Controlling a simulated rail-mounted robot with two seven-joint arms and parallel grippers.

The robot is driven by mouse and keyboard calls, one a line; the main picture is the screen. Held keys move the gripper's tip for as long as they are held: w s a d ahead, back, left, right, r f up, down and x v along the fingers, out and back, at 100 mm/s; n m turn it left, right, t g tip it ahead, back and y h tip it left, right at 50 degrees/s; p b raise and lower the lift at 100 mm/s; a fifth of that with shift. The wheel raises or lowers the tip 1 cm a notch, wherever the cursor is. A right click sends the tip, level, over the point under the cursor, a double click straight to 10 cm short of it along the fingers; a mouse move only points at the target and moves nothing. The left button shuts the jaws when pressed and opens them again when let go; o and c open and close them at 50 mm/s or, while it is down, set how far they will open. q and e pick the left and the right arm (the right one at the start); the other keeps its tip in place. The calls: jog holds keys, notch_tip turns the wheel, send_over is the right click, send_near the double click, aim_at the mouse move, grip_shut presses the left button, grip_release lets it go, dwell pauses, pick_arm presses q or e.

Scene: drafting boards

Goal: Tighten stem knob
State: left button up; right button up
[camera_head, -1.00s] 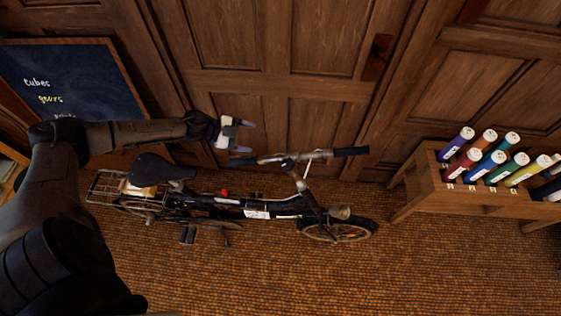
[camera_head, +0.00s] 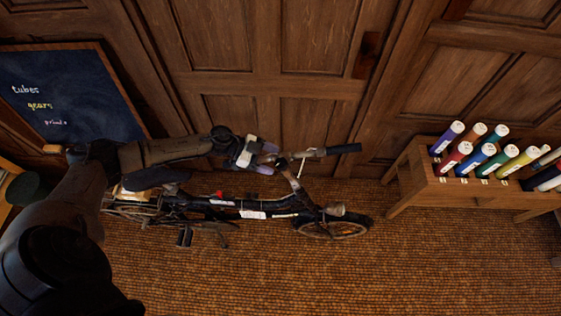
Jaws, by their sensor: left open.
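A dark bicycle (camera_head: 235,206) stands on the floor with its front wheel to the right. Its handlebar (camera_head: 330,151) runs across the top of the stem (camera_head: 292,178). The stem knob is too small to make out. My left gripper (camera_head: 267,160) is open at the left part of the handlebar, close to the stem top. It covers the left grip, and I cannot tell whether it touches the bar. My right gripper is out of view.
A wooden rack (camera_head: 430,191) with several coloured tubes stands at the right. A blackboard (camera_head: 70,95) leans at the left. Wooden panelled doors (camera_head: 270,85) rise close behind the bicycle. The brown floor (camera_head: 330,275) in front is clear.

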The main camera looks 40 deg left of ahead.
aim_at(279, 162)
pick_arm(q)
jog(key=shift+x, duration=2.05)
jog(key=c, duration=0.9)
